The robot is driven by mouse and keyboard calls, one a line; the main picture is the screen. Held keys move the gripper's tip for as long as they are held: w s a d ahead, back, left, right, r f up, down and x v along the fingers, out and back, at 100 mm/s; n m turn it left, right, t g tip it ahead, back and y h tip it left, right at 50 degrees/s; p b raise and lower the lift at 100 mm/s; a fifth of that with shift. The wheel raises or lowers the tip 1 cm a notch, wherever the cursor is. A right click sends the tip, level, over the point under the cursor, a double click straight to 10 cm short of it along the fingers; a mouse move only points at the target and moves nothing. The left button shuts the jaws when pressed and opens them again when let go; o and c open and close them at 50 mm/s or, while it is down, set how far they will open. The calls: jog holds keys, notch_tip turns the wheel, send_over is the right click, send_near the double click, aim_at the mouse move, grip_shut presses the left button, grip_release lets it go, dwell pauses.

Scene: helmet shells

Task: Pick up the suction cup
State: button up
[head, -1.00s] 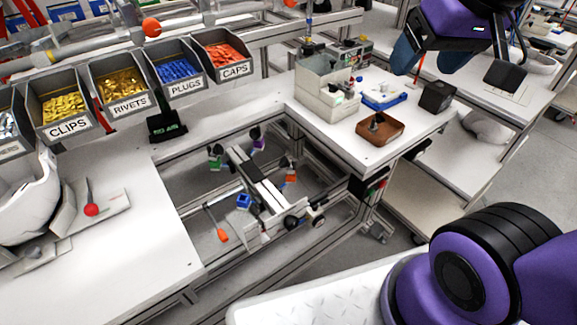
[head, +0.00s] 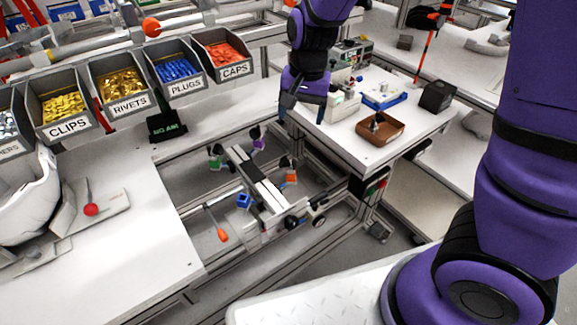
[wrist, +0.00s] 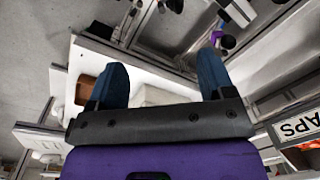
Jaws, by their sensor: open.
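A small dark and silver piece (head: 376,122) stands in a brown tray (head: 395,137) on the right-hand white table in the head view. It may be the suction cup, but it is too small to tell. My gripper (head: 303,112) is open and empty, pointing down by the left edge of that table, left of the tray and apart from it. In the wrist view my gripper (wrist: 161,62) has its two blue fingers spread wide. The brown tray (wrist: 84,90) shows partly there, left of the fingers; its contents are not visible.
A pale bin block (head: 343,106), a blue and white tray (head: 383,97) and a black box (head: 437,96) stand near the brown tray. Labelled bins, including CAPS (head: 228,60), hang at the left. A metal frame cart (head: 262,187) stands below.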

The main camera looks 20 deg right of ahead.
jog(key=m+h, duration=0.1)
send_over(288, 162)
notch_tip(288, 162, down, 6)
jog(key=shift+g, duration=0.3)
jog(key=shift+w+d+f, duration=0.1)
jog(key=shift+w+f, duration=0.1)
jog(key=shift+f, duration=2.5)
jog(key=shift+w+f, duration=0.2)
jog(key=shift+f, duration=2.45)
jog(key=c, duration=0.9)
